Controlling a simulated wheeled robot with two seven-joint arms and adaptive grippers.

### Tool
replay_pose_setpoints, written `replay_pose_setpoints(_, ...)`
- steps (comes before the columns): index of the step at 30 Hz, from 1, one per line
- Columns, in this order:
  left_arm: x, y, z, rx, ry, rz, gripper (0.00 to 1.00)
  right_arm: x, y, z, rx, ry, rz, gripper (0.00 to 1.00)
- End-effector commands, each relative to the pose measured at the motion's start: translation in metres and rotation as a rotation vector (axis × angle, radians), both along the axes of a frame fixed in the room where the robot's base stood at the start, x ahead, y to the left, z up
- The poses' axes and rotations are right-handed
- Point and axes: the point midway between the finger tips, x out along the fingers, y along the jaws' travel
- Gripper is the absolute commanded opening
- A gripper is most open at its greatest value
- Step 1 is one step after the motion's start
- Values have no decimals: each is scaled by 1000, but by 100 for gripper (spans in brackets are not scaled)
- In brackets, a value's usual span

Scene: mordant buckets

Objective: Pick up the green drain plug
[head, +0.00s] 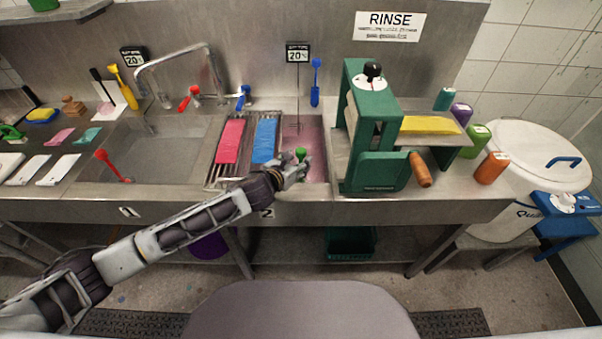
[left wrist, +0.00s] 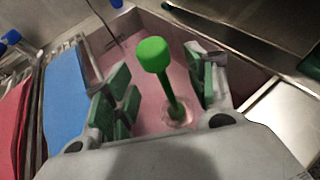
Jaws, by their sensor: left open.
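The green drain plug (left wrist: 153,55) has a round green head on a thin green stem. It stands in the pink liquid of the right-hand sink (head: 318,165); the foot of the stem meets a pale round base at the liquid. In the head view only the head of the green drain plug (head: 301,153) shows, just beyond my fingers. My left gripper (head: 296,170) is open; in the left wrist view its fingers (left wrist: 158,90) are on either side of the plug, with gaps on both sides. My right gripper is not in view.
A pink cloth (head: 230,141) and a blue cloth (head: 265,140) lie on a rack left of the plug. A green press (head: 375,130) stands close on the right. A red plug (head: 105,157) stands in the left sink. The sink's front rim runs beneath my left wrist.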

Motion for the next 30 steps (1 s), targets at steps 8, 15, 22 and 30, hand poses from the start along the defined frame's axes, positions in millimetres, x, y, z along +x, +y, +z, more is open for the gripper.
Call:
replay_pose_setpoints(8, 19, -8, -9, 0, 0, 0, 56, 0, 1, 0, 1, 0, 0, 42)
replay_pose_setpoints(15, 24, -11, -11, 0, 1, 0, 56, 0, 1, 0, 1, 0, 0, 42)
replay_pose_setpoints(22, 23, -11, -11, 0, 1, 0, 56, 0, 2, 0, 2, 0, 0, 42)
replay_pose_setpoints(30, 23, -11, -11, 0, 1, 0, 43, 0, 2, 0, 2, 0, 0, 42)
